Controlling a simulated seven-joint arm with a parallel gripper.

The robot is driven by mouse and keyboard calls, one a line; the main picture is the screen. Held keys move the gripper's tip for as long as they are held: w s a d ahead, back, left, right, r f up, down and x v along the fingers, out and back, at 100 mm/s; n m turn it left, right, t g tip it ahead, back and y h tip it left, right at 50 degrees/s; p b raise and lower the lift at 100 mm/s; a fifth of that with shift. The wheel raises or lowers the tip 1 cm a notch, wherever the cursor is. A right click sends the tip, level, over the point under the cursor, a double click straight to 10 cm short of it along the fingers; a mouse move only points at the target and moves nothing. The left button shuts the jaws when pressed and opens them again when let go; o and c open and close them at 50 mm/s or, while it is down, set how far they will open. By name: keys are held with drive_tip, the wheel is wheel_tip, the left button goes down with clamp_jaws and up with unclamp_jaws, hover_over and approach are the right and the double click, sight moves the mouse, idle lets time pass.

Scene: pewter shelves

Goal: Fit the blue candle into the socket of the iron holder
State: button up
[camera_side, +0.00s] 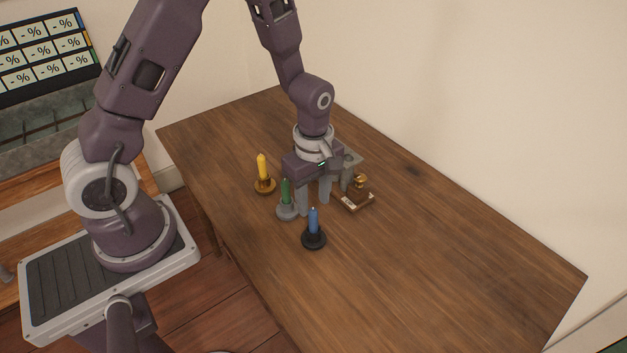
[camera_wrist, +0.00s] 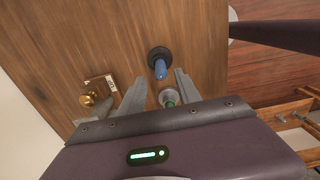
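The blue candle (camera_side: 313,220) stands upright in a round black holder (camera_side: 314,239), which I take to be the iron holder, on the wooden table. Both also show in the wrist view, the candle (camera_wrist: 160,70) pointing toward the camera and the holder (camera_wrist: 157,53) around its base. The candle's foot is inside the holder, so its seating depth is hidden. My gripper (camera_side: 313,204) is open, with nothing seen held between its fingers. It is behind the blue candle in the side view. In the wrist view, the candle lies just beyond the gap between the fingertips (camera_wrist: 158,76).
A green candle (camera_side: 286,191) in a grey holder (camera_side: 286,212) stands close beside my fingers. A yellow candle (camera_side: 262,168) in a brass holder (camera_side: 265,187) is farther left. The table's right side is clear.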

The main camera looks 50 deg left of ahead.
drive_tip(key=s+r+m+t, duration=0.2)
drive_tip(key=s+r+m, duration=0.2)
drive_tip(key=r, duration=0.7)
drive_tip(key=s+r+m+t, duration=0.1)
drive_tip(key=s+r+m, duration=0.3)
drive_tip(key=r, duration=0.6)
drive_tip(key=s+r+m+t, duration=0.2)
drive_tip(key=s+r+m, duration=0.2)
drive_tip(key=s+m, duration=0.5)
drive_tip(key=shift+s+d+r+m+t, duration=0.2)
drive_tip(key=shift+d+r+m+t, duration=0.15)
drive_tip(key=shift+m, duration=0.15)
